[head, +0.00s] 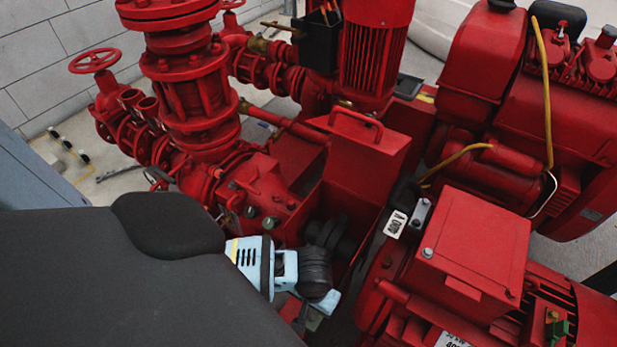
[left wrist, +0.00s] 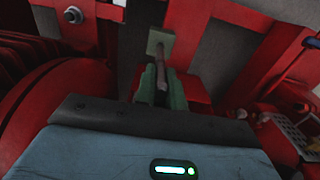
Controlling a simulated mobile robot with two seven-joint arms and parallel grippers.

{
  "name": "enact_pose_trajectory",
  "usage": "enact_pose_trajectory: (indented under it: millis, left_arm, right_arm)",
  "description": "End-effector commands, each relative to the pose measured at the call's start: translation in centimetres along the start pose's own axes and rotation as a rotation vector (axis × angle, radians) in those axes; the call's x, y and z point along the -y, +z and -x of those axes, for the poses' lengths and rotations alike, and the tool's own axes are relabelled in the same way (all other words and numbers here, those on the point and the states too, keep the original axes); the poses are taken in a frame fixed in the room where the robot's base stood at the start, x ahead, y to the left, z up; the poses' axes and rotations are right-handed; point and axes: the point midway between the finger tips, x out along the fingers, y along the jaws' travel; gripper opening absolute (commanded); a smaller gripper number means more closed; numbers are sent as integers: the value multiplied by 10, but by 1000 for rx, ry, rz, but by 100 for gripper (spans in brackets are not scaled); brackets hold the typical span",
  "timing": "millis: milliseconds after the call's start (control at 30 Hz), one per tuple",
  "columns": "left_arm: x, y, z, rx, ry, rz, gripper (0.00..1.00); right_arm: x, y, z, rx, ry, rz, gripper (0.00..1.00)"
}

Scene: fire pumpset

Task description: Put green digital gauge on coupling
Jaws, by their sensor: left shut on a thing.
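My left gripper (head: 318,310) is at the lower middle of the head view, its pale blue body below and right of the dark arm. In the left wrist view (left wrist: 161,92) it is shut on a small grey-green piece with a square end (left wrist: 160,42) and a rod, which looks like the green digital gauge. In the head view the held piece is mostly hidden by the gripper. The dark coupling (head: 331,238) sits between the red pump and the motor, just above and right of the gripper, apart from it as far as I can tell. My right gripper is not in view.
A red guard with a handle (head: 357,128) stands behind the coupling. The red motor box (head: 468,240) is close on the right, with a white label (head: 396,223) beside it. A small green item (head: 556,325) is at the lower right. Red valves and pipes (head: 185,90) crowd the left.

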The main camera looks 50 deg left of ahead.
Motion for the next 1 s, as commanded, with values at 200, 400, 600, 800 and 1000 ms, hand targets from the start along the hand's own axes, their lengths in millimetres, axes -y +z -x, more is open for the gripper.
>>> enact_pose_trajectory:
  millis: [200,400,600,800,1000]
  left_arm:
    - [23,-23,-4,-1,1,0,0]
    - [27,-28,-3,-1,2,-2,0]
    - [29,-29,-3,-2,1,-1,0]
    - [38,-38,-5,-1,0,1,0]
    - [37,-36,-25,1,0,-1,0]
  right_arm:
    - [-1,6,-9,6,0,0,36]
    - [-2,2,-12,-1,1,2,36]
    - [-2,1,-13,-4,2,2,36]
    - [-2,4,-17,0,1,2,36]
    - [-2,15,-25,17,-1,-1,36]
